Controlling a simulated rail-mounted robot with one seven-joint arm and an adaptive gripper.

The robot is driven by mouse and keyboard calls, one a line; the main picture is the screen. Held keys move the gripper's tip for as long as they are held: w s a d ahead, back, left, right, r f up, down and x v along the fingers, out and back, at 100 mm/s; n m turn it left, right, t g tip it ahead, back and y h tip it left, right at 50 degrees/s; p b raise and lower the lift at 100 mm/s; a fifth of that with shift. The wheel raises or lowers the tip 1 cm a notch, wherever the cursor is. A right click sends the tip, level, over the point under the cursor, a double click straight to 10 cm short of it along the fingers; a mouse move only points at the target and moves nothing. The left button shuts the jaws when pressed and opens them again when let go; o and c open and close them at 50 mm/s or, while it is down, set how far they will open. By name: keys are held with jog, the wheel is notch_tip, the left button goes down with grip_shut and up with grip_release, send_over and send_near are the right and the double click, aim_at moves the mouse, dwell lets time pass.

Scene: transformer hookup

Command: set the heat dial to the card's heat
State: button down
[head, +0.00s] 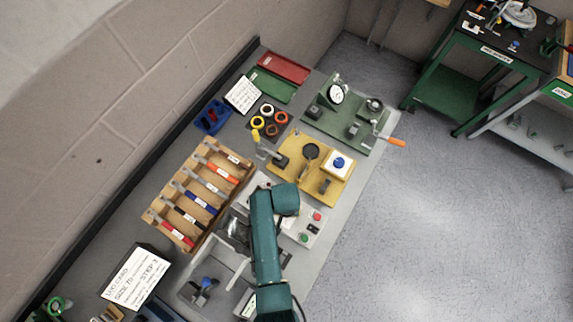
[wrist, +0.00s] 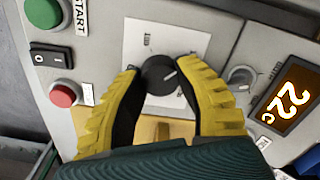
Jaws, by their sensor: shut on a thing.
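In the wrist view a round black dial (wrist: 160,74) with a pale pointer line sits on a white plate on a grey panel. My gripper's yellow ridged fingers (wrist: 165,82) are on either side of this dial, shut on it. The pointer tilts to the upper right; the plate's markings are too small or turned to read. A smaller grey knob (wrist: 241,78) and an orange display (wrist: 289,101) reading 22 C are to the right. In the head view a white card (head: 136,277) seems to read "LUG CARD, SIZE 70, STEP 2". My arm hides the gripper there.
Left of the dial are a green START button (wrist: 45,12), a rocker switch (wrist: 50,58) and a red button (wrist: 63,94). The head view shows a wooden rack (head: 153,209) of coloured-handled tools, a yellow fixture board (head: 337,190) and another written card (head: 242,95).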

jog(key=shift+s+f+m, duration=0.15)
jog(key=shift+m, duration=0.55)
jog(key=c, duration=0.6)
grip_release()
jog(key=shift+r, duration=0.2)
notch_tip(320, 180, up, 12)
jog(key=shift+d+f, duration=0.1)
